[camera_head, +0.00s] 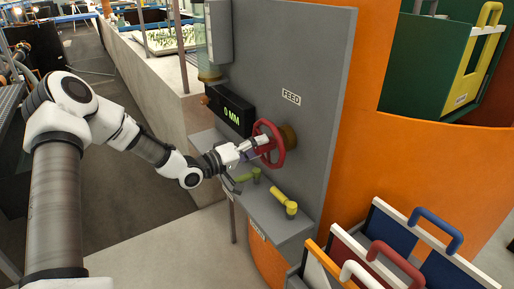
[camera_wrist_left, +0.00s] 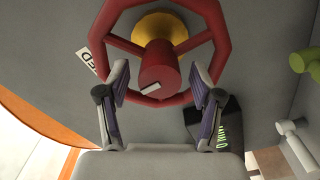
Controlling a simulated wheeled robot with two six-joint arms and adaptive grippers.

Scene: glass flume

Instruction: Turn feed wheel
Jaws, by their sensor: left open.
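The red feed wheel (camera_head: 270,144) stands upright on a grey panel (camera_head: 300,60), below and left of a "FEED" label (camera_head: 291,97). In the left wrist view the wheel (camera_wrist_left: 96,38) fills the top, with a red hub (camera_wrist_left: 158,66) and a brass-coloured mount (camera_wrist_left: 160,25) behind it. My left gripper (camera_head: 262,145) is at the wheel's face. In the left wrist view its two fingers (camera_wrist_left: 159,85) are apart, one on each side of the hub's lower part, with nothing clearly clamped. I cannot tell whether they touch the wheel. My right gripper is not in view.
A black display (camera_head: 230,113) reading "0 MM" is left of the wheel. A grey ledge (camera_head: 268,221) below holds a yellow handle (camera_head: 285,202) and a green one (camera_head: 249,176). Coloured handled panels (camera_head: 395,235) stand at the lower right, beside an orange wall (camera_head: 375,150).

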